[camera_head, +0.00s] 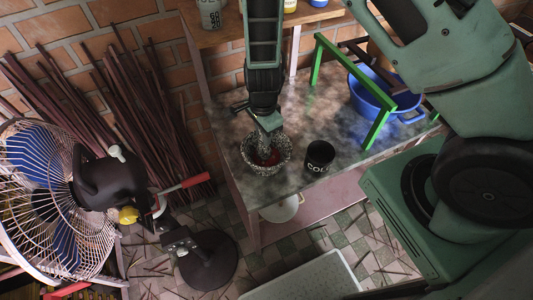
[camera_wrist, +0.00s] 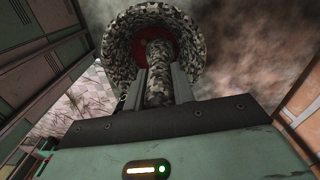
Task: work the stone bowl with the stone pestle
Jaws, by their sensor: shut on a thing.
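The stone bowl (camera_head: 281,166) is speckled grey and black and stands on the table near its left front edge, with red stuff inside. It also shows in the wrist view (camera_wrist: 118,42), where the red (camera_wrist: 135,47) lies around the pestle. My gripper (camera_head: 268,128) is above the bowl and shut on the stone pestle (camera_head: 264,148), which is speckled like the bowl. In the wrist view the pestle (camera_wrist: 158,75) stands between my two fingers (camera_wrist: 157,88), its far end inside the bowl. I cannot tell whether that end touches the bowl's bottom.
A black cup (camera_head: 319,158) stands just right of the bowl. A green frame (camera_head: 343,65) and a blue basin (camera_head: 366,92) are further right on the table (camera_head: 228,110). A fan (camera_head: 60,200) and a bundle of dark sticks (camera_head: 130,110) are at the left. A shelf (camera_head: 222,37) runs behind.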

